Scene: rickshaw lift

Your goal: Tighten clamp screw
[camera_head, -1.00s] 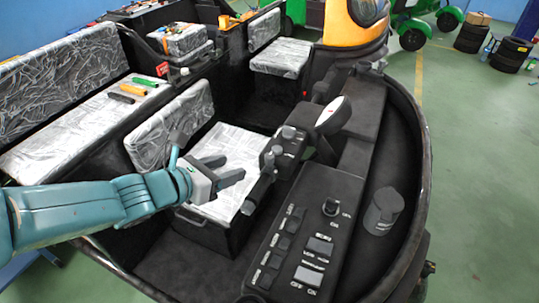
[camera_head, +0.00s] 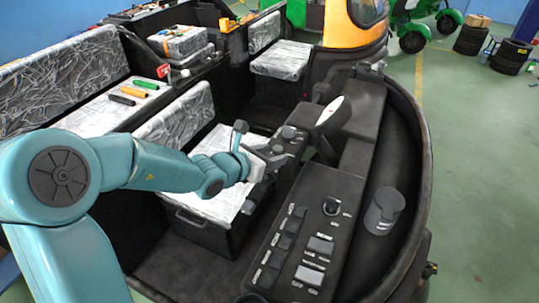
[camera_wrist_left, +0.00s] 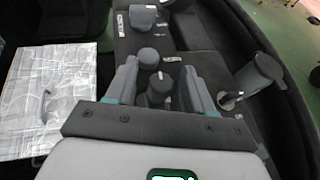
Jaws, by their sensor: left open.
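My left gripper (camera_head: 275,158) is open and reaches over the seat to the dark control block (camera_head: 298,141) beside the steering column. In the left wrist view my two fingers (camera_wrist_left: 159,84) are apart, with a dark round knob (camera_wrist_left: 158,91) bearing a pale mark between them. I cannot tell whether they touch it. A second dark knob (camera_wrist_left: 148,58) stands just beyond the fingers; a grey knob (camera_head: 289,132) tops the block in the head view. I cannot tell for sure which of these is the clamp screw. My right gripper is not in view.
A switch panel (camera_head: 310,235) lies right of the gripper, with a grey capped cylinder (camera_head: 384,208) beyond it. A plastic-wrapped seat (camera_head: 215,203) lies below my forearm. Several coloured tools (camera_head: 133,92) lie on the rear bench. A curved black rim (camera_head: 424,170) bounds the right.

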